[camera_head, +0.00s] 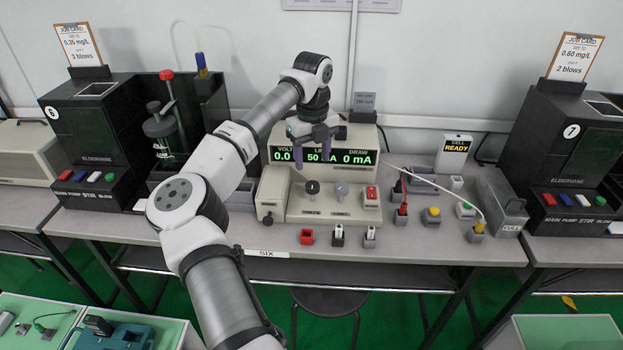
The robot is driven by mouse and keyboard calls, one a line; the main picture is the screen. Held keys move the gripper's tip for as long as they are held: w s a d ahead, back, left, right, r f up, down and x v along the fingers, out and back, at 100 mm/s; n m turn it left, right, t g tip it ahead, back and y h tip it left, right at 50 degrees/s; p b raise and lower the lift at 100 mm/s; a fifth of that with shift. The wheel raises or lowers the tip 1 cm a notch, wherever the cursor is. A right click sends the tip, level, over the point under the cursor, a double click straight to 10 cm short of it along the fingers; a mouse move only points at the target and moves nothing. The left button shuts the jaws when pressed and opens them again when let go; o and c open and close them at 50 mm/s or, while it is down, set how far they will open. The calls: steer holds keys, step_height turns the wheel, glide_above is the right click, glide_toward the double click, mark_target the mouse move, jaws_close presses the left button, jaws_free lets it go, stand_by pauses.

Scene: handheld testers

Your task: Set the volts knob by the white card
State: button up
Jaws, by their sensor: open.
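The power supply (376,150) stands mid-bench, its green display reading 0.0 under a partly covered VOLT label, 50 mA and DRAW 0 mA. A black knob (312,187) and a grey knob (342,190) sit on its lower front panel; their labels are too small to read. My gripper (311,160) is open and empty, pointing down in front of the display, above and apart from the black knob. A white job card (75,44) at the left reads 0.35 mg/L and 3 blows. Another white job card (576,54) at the right reads 0.60 mg/L and 2 blows.
A red switch (371,193) is right of the knobs. Small sockets with plugs and a white cable (440,186) lie right of the supply. A black tester (80,140) marked 6 stands left; another (575,150) marked 7 stands right.

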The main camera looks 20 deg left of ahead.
mark_target(313, 185)
step_height(313, 185, down, 8)
steer(key=shift+f+p, duration=0.1)
steer(key=shift+p, duration=0.5)
steer(key=shift+c, duration=0.3)
steer(key=c, duration=0.9)
